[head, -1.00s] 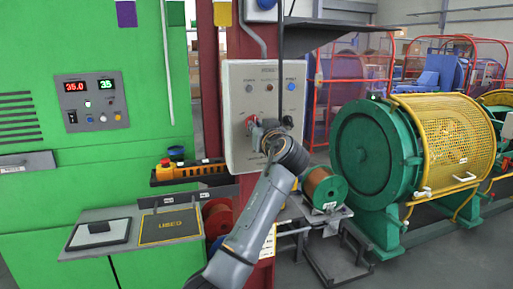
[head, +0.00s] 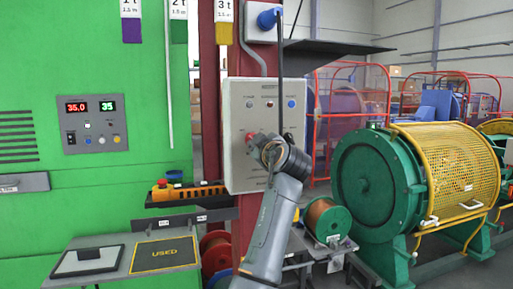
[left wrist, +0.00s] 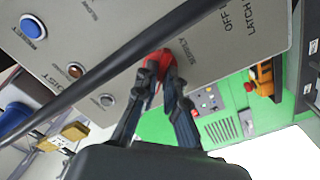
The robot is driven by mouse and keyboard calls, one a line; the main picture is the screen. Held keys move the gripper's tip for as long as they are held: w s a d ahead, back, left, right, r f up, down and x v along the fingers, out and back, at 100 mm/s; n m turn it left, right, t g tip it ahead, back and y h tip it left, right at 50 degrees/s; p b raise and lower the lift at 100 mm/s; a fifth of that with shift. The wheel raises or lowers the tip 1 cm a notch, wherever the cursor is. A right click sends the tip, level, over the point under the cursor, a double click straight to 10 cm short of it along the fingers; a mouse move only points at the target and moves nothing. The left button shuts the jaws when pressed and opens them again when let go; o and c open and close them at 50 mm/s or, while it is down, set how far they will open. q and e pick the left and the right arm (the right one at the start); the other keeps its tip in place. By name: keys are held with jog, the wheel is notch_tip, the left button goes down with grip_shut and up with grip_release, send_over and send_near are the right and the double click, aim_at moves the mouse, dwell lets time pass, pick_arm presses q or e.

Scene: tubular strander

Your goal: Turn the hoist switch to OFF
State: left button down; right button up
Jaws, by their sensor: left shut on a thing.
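The grey hoist control box (head: 240,110) is fixed to the dark red post. Its red switch handle (head: 251,137) is on the lower left of the panel and also shows in the left wrist view (left wrist: 156,61). My left gripper (left wrist: 162,82) is shut on the red switch, one dark finger on each side. In the head view my left wrist covers part of the box's lower right. "OFF", "LATCH" and "SUPPLY" lettering shows near the switch in the left wrist view. The fingers partly hide the handle, so I cannot tell its exact setting. My right gripper is out of view.
A black cable (head: 280,75) hangs down in front of the box and crosses the left wrist view close to the gripper. A blue reset button (left wrist: 33,27) is on the panel. A shelf (head: 160,257) lies below left, and a copper spool (head: 326,219) stands right.

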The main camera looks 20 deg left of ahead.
aim_at(253, 105)
pick_arm(q)
jog(key=shift+n, duration=0.3)
dwell(0.4)
jog(key=c, duration=1.4)
grip_release()
notch_tip(253, 105, up, 10)
